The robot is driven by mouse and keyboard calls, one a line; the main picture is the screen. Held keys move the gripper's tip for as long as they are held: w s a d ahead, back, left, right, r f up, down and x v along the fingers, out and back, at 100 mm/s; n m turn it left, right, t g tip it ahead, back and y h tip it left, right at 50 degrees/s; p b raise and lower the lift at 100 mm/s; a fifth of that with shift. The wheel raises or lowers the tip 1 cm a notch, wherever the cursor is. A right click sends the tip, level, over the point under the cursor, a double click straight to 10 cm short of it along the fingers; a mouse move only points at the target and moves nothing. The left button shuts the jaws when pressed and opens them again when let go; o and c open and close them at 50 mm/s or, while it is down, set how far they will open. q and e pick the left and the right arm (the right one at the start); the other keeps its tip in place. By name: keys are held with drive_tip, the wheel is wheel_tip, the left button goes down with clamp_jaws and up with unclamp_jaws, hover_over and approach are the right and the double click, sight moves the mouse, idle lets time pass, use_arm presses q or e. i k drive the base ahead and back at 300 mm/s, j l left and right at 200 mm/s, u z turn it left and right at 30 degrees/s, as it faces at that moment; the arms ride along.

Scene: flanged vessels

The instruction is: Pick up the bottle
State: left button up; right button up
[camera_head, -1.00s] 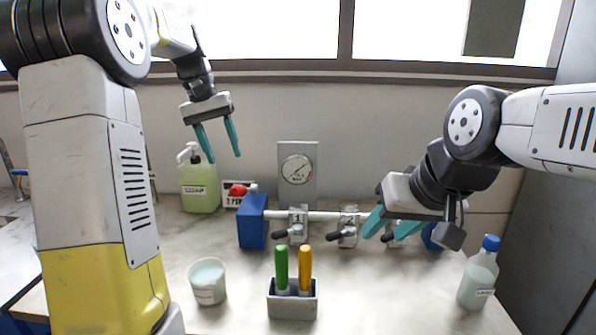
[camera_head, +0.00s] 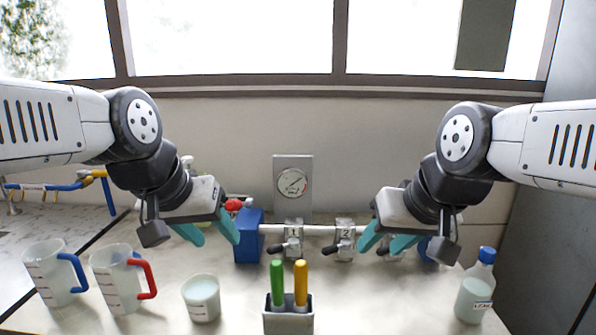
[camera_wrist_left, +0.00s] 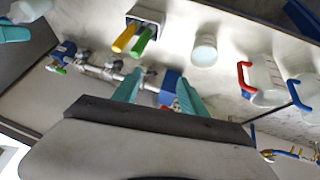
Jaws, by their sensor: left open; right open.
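A translucent bottle (camera_head: 475,291) with a blue cap and a label stands upright at the right end of the bench in the head view. My right gripper (camera_head: 389,244) is open and empty, to the left of the bottle and apart from it, over the pipe with valves. My left gripper (camera_head: 209,235) is open and empty at the left, far from the bottle. Its teal fingers (camera_wrist_left: 160,92) show apart in the left wrist view.
A jug with a blue handle (camera_head: 52,273), a jug with a red handle (camera_head: 117,279) and a cup (camera_head: 201,298) stand at the left front. A grey holder (camera_head: 289,321) carries green and orange handled tools. A valved pipe (camera_head: 320,231) and gauge panel (camera_head: 292,186) stand behind.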

sight(478, 284)
drive_tip(key=z, duration=1.5)
drive_tip(key=k+l, duration=0.1)
drive_tip(key=l, duration=0.45)
drive_tip(key=k+l+z, duration=0.15)
drive_tip(key=l, duration=1)
drive_tip(key=k+z, duration=0.05)
